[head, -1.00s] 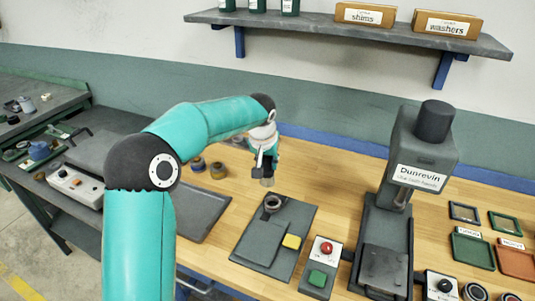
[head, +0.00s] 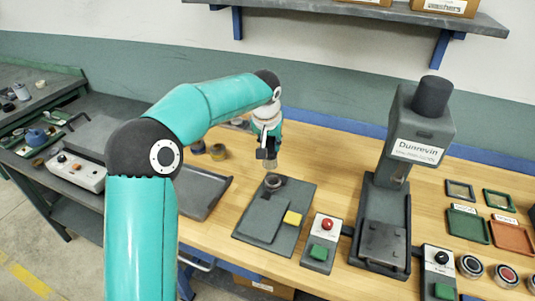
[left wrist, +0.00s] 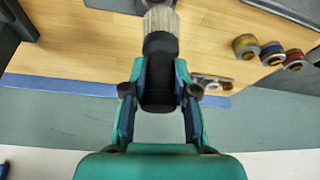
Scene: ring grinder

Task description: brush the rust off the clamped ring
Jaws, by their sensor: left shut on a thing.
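The clamped ring (head: 273,182) is small and dark and sits at the back of a dark grey fixture plate (head: 297,205). Rust on it is too small to make out. My left gripper (head: 268,148) is shut on a brush and holds it bristles down just behind and above the ring, seemingly apart from it. In the left wrist view the brush (left wrist: 160,45) has pale bristles and a black handle between the fingers of my left gripper (left wrist: 160,90). The ring cannot be made out there. My right gripper is not in view.
Several rolls (left wrist: 246,46) stand behind left, near a dark tray (head: 203,190).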

